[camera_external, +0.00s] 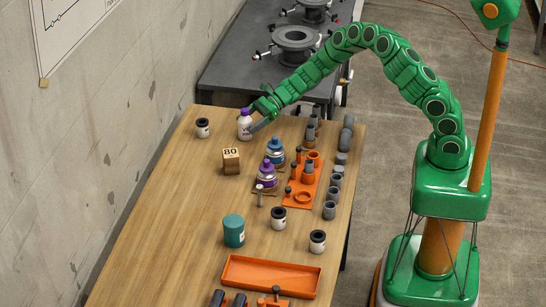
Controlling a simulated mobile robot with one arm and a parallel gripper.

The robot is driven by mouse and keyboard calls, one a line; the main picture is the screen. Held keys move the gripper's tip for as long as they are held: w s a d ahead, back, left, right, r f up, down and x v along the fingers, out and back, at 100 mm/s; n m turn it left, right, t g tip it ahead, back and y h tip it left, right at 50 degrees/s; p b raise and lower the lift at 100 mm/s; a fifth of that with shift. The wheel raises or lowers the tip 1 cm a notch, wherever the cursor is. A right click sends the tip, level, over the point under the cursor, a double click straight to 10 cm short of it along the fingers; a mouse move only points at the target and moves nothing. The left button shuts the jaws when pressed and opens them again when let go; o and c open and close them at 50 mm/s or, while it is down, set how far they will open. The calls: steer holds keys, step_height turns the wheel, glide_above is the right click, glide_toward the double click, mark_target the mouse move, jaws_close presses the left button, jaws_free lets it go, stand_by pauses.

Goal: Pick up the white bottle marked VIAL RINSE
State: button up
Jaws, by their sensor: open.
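A white bottle with a purple cap (245,127) stands upright near the far end of the wooden table (180,185). Its label is too small to read. My gripper (256,117) is at the bottle's right side, close to its cap and upper body. The jaws are open, with one grey finger showing low beside the bottle. Whether a finger touches the bottle cannot be told, and the far side of the jaws is hidden.
A dark-lidded jar (203,128) stands left of the bottle. A wooden block marked 80 (231,161), a blue-capped bottle (276,153) and a purple-capped bottle (266,176) stand nearer. Grey pipe pieces (337,181) line the right edge. The table's left side is clear.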

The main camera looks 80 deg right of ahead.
steer(key=shift+x, duration=1.1)
steer(key=c, duration=1.2)
